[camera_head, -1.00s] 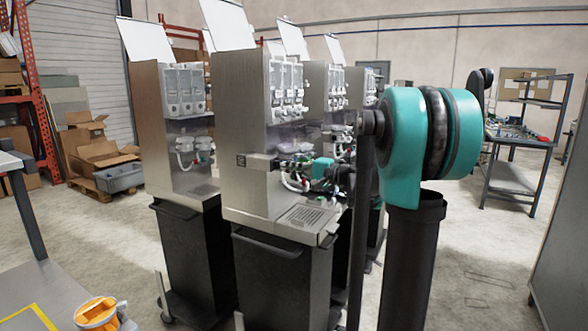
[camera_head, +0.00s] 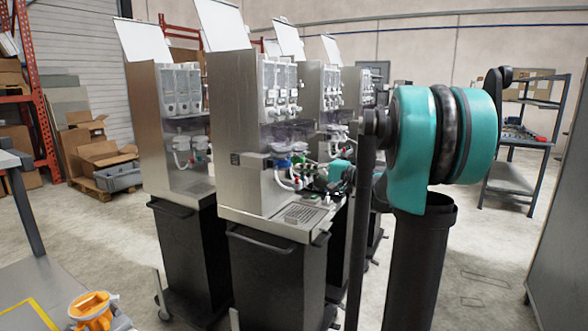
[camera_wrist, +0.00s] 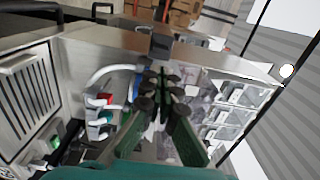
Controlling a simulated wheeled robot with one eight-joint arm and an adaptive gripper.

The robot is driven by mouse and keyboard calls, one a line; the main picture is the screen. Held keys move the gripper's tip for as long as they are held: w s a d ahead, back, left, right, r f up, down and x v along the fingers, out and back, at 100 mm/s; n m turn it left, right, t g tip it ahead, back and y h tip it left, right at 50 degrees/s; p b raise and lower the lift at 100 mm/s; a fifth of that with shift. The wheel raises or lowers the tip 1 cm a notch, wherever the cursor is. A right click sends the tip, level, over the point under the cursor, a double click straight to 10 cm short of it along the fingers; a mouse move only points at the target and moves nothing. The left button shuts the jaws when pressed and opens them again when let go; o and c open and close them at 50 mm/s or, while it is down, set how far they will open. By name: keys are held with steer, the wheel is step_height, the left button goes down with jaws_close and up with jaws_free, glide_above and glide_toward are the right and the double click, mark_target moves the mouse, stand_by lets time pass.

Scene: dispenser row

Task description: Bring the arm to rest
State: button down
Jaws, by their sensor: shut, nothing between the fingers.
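My arm's large teal joint (camera_head: 440,135) rises on the right in the head view, in front of the dispenser row. My gripper (camera_wrist: 163,82) shows in the wrist view as dark green fingers with black joints, shut and empty. In that view it is in front of a metal dispenser with a white hose and coloured fittings. In the head view, a small teal part of my arm (camera_head: 342,172) is just right of the middle dispenser's (camera_head: 236,135) hoses. The fingers themselves are hard to make out there.
Another dispenser (camera_head: 150,130) stands to the left and more stand behind, all on dark wheeled carts. The middle one has a drip grate (camera_head: 305,214). An orange object (camera_head: 92,308) is on the bench at lower left. A shelf trolley (camera_head: 520,150) stands at right; floor between is clear.

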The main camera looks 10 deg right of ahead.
steer(key=v, duration=0.5)
steer(key=s+a+f+n+g+h, duration=0.2)
steer(key=s+a+f+g+h, duration=0.1)
steer(key=s+f, duration=0.55)
steer(key=s+a+f+n+g+h, duration=0.15)
steer(key=s+a+f+h, duration=0.35)
steer(key=f, duration=0.7)
steer(key=s+d+f+n+g+h, duration=0.1)
steer(key=s+d+f+n+h, duration=0.1)
steer(key=s+f, duration=0.4)
steer(key=s+d+f+n+g+h, duration=0.1)
steer(key=s+d+f+h, duration=0.3)
steer(key=s+d+f, duration=0.3)
steer(key=shift+s+d+f+n+h, duration=0.2)
steer(key=shift+s+f+n+h, duration=0.15)
steer(key=shift+s, duration=0.65)
